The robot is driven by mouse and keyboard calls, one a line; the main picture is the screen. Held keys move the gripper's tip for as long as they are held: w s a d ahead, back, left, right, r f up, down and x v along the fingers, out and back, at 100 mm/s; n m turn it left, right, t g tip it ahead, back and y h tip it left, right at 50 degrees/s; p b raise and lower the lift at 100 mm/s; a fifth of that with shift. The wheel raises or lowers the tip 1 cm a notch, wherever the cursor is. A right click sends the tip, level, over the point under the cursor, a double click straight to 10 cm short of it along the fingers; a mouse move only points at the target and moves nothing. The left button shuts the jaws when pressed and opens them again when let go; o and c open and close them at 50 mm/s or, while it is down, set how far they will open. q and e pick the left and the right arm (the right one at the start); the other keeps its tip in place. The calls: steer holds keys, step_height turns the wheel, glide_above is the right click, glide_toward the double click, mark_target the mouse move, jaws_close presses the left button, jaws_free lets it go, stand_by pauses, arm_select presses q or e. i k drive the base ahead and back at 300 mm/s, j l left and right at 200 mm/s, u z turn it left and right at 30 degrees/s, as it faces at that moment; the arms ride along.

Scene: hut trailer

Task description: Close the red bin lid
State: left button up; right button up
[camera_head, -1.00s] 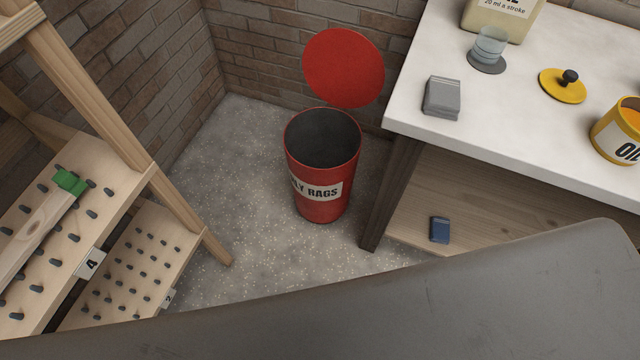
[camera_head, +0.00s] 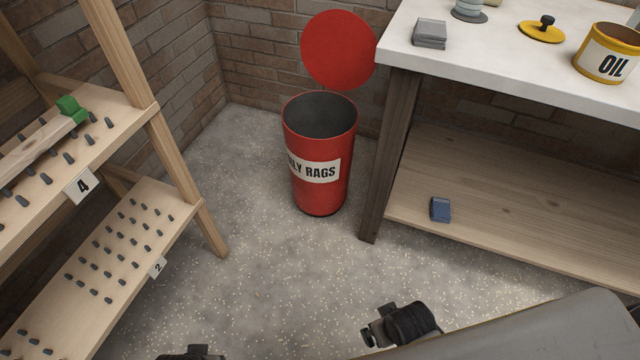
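The red bin (camera_head: 322,185), labelled "OILY RAGS" with its first letters cut off from view, stands upright on the floor near the wall corner. Its round red lid (camera_head: 338,50) is open and stands raised behind the rim. The dark inside looks empty as far as it shows. A dark part of my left gripper (camera_head: 190,354) just shows at the bottom edge. My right gripper (camera_head: 385,328) shows in part at the bottom, in front of the bin and well apart from it. Neither touches the bin or lid.
A wooden pegged rack (camera_head: 180,165) stands at the left with a green-ended piece on it. A white-topped bench (camera_head: 500,60) stands right of the bin, with a yellow OIL tin (camera_head: 608,68) on top and a blue box (camera_head: 440,209) on its lower shelf. Speckled floor before the bin is clear.

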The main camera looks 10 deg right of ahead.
mark_target(337, 47)
steer(key=i+j, duration=0.1)
steer(key=i, duration=0.2)
steer(key=i+j, duration=0.15)
steer(key=i, duration=0.15)
steer(key=i+z, duration=0.15)
steer(key=z, duration=0.3)
steer(key=i+j+z, duration=0.15)
steer(key=z, duration=0.35)
steer(key=i+j+z, duration=0.1)
steer(key=z, duration=0.35)
steer(key=k+j, duration=0.05)
steer(key=j, duration=0.05)
